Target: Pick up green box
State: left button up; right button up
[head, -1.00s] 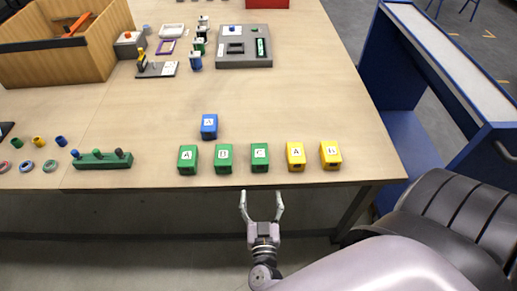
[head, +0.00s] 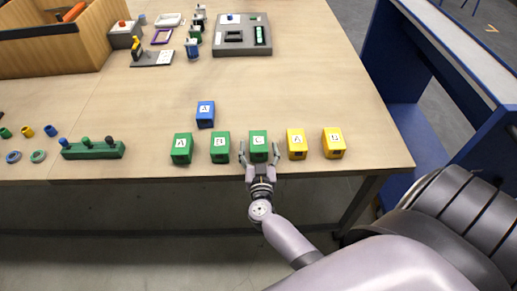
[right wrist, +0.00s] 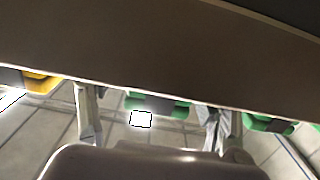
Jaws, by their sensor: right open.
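Three green boxes with white letter labels stand in a row near the table's front edge: the left one (head: 181,149), the middle one (head: 220,148) and the one labelled C (head: 258,142). My right gripper (head: 260,151) is open at the C box, with one finger on each side of its front part. In the right wrist view the C box (right wrist: 165,106) lies between the two spread fingers, and contact cannot be told. My left gripper is not in view.
Two yellow boxes (head: 297,143) (head: 333,142) stand right of the C box, and a blue box (head: 205,114) stands behind the row. A green peg holder (head: 92,151) is at left.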

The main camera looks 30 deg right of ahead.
jog(key=shift+x, duration=1.1)
jog(key=c, duration=1.5)
